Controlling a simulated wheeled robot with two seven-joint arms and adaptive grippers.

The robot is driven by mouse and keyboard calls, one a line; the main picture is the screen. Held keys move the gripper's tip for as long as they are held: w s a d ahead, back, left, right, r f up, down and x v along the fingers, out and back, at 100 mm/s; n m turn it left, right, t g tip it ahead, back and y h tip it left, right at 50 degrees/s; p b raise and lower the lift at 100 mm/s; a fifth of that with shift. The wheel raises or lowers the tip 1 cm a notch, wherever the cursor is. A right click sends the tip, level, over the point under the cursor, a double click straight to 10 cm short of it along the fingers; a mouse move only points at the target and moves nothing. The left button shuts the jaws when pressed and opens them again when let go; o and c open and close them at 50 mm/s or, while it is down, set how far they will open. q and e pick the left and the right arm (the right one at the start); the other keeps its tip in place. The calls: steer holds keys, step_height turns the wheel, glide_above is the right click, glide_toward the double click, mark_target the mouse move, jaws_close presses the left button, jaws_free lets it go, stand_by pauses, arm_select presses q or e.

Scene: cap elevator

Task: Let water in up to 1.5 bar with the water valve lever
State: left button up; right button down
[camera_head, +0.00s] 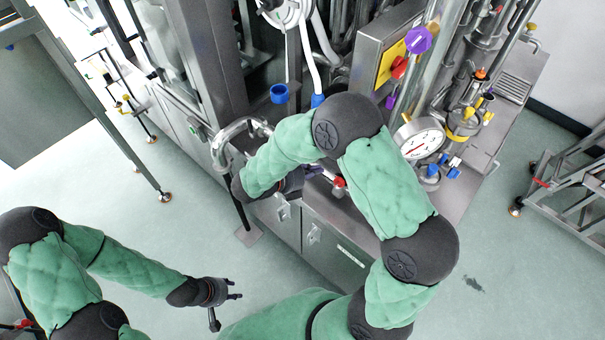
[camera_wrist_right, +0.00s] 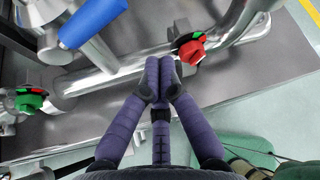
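My right gripper (camera_head: 316,172) is low over the machine's steel ledge, partly hidden behind my right arm. In the right wrist view its fingers (camera_wrist_right: 158,72) are together, with nothing visible between them, in front of a steel pipe. A blue lever grip (camera_wrist_right: 90,22) is up and left of the fingertips, apart from them. I cannot tell whether it is the water valve lever. The round white pressure gauge (camera_head: 419,138) has a red needle; its reading is too small to tell. My left gripper (camera_head: 229,307) is open and empty over the floor.
A red valve knob (camera_wrist_right: 190,50) is just right of my right fingertips; it also shows in the head view (camera_head: 338,182). A green knob (camera_wrist_right: 29,101) is at the left. Blue handles (camera_head: 279,93) hang above. The floor (camera_head: 170,225) between the arms is clear.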

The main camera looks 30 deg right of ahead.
arm_select(q)
steer(key=shift+f, duration=0.15)
arm_select(e)
steer(key=shift+w+d+r, duration=0.2)
steer(key=shift+w+r, duration=0.3)
steer(key=shift+r, duration=0.35)
steer(key=shift+w+d+r, duration=0.2)
steer(key=shift+w+r, duration=0.25)
steer(key=shift+r, duration=0.35)
arm_select(q)
step_height(320, 180, up, 2)
steer(key=shift+p, duration=0.95)
arm_select(e)
steer(key=shift+w+r, duration=0.2)
steer(key=shift+r, duration=0.45)
steer(key=shift+f, duration=0.1)
